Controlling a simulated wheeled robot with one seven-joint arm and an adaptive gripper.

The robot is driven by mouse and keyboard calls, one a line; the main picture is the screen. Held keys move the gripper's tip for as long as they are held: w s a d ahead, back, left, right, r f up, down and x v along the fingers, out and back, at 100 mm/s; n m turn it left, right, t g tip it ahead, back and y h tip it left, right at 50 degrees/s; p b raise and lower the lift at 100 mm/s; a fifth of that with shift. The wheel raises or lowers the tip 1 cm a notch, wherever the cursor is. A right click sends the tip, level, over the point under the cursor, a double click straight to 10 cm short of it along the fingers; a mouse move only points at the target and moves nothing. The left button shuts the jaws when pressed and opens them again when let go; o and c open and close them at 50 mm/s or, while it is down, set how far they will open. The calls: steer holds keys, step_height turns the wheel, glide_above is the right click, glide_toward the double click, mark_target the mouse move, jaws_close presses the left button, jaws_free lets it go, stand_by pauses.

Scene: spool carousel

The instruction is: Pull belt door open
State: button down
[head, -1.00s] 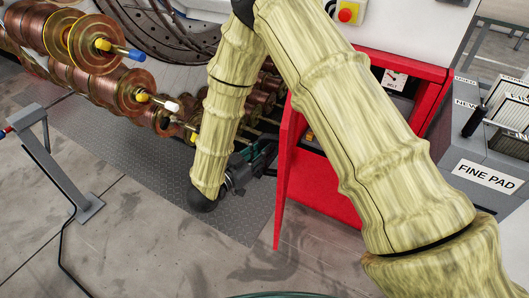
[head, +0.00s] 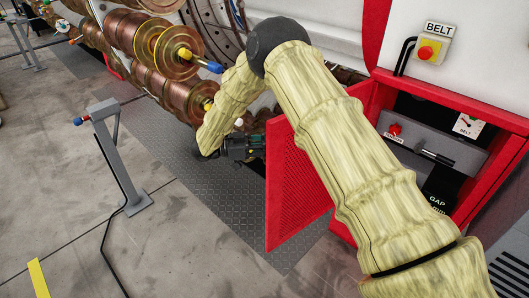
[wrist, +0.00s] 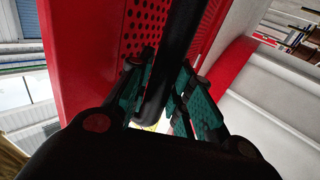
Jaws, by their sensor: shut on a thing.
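The belt door (head: 292,200) is a red perforated panel at the middle of the head view. It stands swung out from its red cabinet, so the opening shows. In the wrist view, the perforated door face (wrist: 145,25) fills the upper middle. A black bar handle (wrist: 176,40) runs along it. My gripper (wrist: 160,88) is shut on this handle, with a green-padded finger on each side. In the head view, my gripper (head: 254,148) is at the door's left side, and the handle is hidden there. My arm covers part of the door's right side and the hinge area.
The red cabinet (head: 362,92) holds a grey unit with a red knob (head: 395,129) and a belt gauge (head: 467,125). A BELT stop box (head: 432,45) is above. Copper spools (head: 175,52) hang at upper left. A grey post (head: 120,165) stands left. Floor between post and door is clear.

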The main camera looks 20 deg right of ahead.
steer(key=shift+w+g, duration=0.3)
steer(key=shift+w, duration=0.25)
steer(key=c, duration=1.3)
jaws_free()
steer(key=shift+d, duration=0.15)
steer(key=shift+a, duration=0.3)
steer(key=v, duration=1.2)
